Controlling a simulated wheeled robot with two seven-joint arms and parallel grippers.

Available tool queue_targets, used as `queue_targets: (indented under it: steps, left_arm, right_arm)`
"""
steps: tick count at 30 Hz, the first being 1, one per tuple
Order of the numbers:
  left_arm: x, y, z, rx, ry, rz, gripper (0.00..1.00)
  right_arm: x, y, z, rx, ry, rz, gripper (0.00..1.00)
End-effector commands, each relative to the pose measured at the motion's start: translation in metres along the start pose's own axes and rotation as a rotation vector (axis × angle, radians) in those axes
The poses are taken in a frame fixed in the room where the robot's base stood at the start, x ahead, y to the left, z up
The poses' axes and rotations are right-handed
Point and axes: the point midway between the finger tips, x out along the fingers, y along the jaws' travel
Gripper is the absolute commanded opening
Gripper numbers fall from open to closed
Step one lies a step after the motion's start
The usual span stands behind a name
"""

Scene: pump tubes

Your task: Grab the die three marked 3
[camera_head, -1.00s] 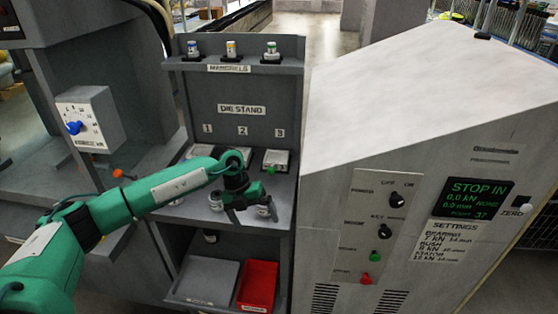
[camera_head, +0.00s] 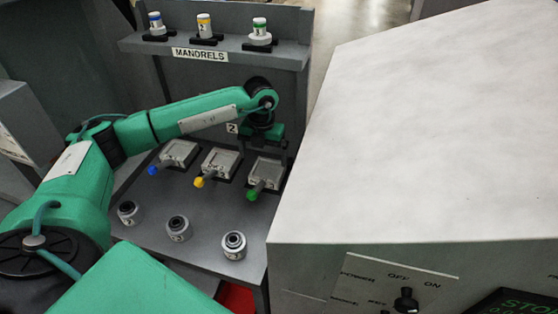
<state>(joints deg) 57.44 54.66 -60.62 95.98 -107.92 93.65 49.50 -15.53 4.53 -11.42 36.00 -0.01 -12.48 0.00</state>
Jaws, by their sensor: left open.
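Three grey blocks with coloured handles sit on black pads on the die stand shelf. The right block (camera_head: 264,175) has a green knob, the middle block (camera_head: 221,163) a yellow one and the left block (camera_head: 179,153) a blue one. I cannot read a 3 on any block. The stand's label 2 (camera_head: 232,128) shows; label 3 is hidden behind my arm. My left gripper (camera_head: 263,141) is open and empty, above and just behind the green-knobbed block, apart from it. My right gripper is not in view.
Three round grey pieces, left (camera_head: 129,212), middle (camera_head: 178,228) and right (camera_head: 233,245), stand at the shelf's front, marks too small to read. Mandrels stand on the upper ledge (camera_head: 284,57). A large pale machine (camera_head: 440,140) rises close on the right.

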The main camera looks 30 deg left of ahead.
Motion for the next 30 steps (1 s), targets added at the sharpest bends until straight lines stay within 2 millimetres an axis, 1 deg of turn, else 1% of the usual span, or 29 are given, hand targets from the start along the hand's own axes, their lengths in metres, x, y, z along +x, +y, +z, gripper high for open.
queue_targets:
  steps: [1,4,6,9,11,15,18,22,27,29,30]
  left_arm:
    - [0.001,0.000,0.000,0.000,0.001,0.000,1.00]
    - [0.008,0.000,-0.001,0.000,0.004,0.001,1.00]
    - [0.015,0.000,-0.001,0.000,0.003,-0.001,1.00]
    - [0.026,0.000,-0.001,0.000,0.003,0.001,1.00]
    - [0.032,-0.001,-0.001,0.000,0.004,0.001,1.00]
    - [0.054,-0.002,-0.002,0.001,0.004,0.001,1.00]
    - [0.068,-0.002,-0.002,0.000,0.003,0.000,1.00]
    - [0.075,-0.002,-0.001,0.001,0.000,-0.001,1.00]
    - [0.075,-0.002,-0.001,0.001,0.000,-0.001,1.00]
    - [0.075,-0.002,-0.001,0.001,0.000,-0.001,0.90]
    - [0.075,-0.002,-0.001,0.001,0.000,-0.001,0.82]
  right_arm:
    - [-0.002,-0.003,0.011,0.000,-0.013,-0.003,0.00]
    - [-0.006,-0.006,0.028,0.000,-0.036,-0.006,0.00]
    - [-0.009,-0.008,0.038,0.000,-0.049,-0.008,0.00]
    - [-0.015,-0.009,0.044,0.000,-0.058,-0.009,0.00]
    - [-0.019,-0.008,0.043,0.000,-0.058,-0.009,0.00]
    - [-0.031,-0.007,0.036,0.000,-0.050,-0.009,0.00]
    - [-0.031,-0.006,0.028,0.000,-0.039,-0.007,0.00]
    - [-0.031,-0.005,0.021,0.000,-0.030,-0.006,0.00]
    - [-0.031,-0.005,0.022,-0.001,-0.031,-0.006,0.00]
    - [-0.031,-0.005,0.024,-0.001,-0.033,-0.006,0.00]
    - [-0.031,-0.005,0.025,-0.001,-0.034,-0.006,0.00]
